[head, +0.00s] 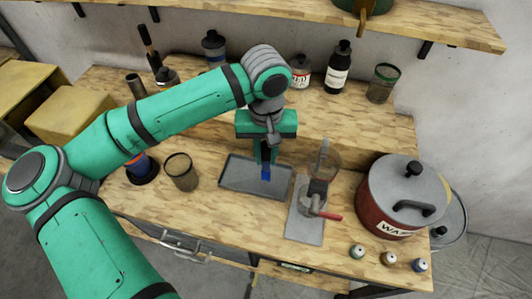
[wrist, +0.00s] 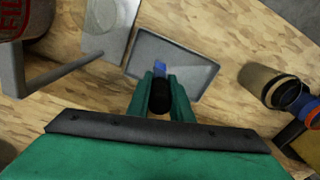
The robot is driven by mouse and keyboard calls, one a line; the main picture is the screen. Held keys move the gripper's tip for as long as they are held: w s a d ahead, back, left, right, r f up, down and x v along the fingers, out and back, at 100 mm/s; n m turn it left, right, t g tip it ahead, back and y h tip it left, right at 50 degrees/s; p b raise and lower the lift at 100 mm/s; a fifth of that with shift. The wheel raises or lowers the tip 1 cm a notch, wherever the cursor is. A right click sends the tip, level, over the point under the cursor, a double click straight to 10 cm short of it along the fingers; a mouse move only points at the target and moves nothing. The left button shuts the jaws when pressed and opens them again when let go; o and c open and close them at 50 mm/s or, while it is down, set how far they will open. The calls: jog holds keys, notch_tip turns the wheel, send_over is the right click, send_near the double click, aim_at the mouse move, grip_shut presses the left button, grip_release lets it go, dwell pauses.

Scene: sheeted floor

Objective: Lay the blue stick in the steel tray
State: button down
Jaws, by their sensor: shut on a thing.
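The blue stick (head: 266,173) is between the fingertips of my gripper (head: 265,165), which is shut on it. Only a short blue end shows below the fingers in the head view. The stick also shows in the wrist view (wrist: 160,67), with a dark part between the green fingers (wrist: 161,90). The steel tray (head: 235,184) is a shallow grey rectangle on the bench, and my gripper is over it. The tray also shows in the wrist view (wrist: 198,72). I cannot tell whether the stick touches the tray floor.
A mesh cup (head: 181,172) and a dark-based blue and orange item (head: 143,169) stand left of the tray. A clear vessel with a red handle (head: 322,175) stands on a grey plate to its right. A large red lidded pot (head: 385,210) and several small jars (head: 388,258) are farther right.

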jog(key=c, duration=1.6)
grip_release()
notch_tip(320, 180, up, 12)
jog(key=shift+r, duration=0.15)
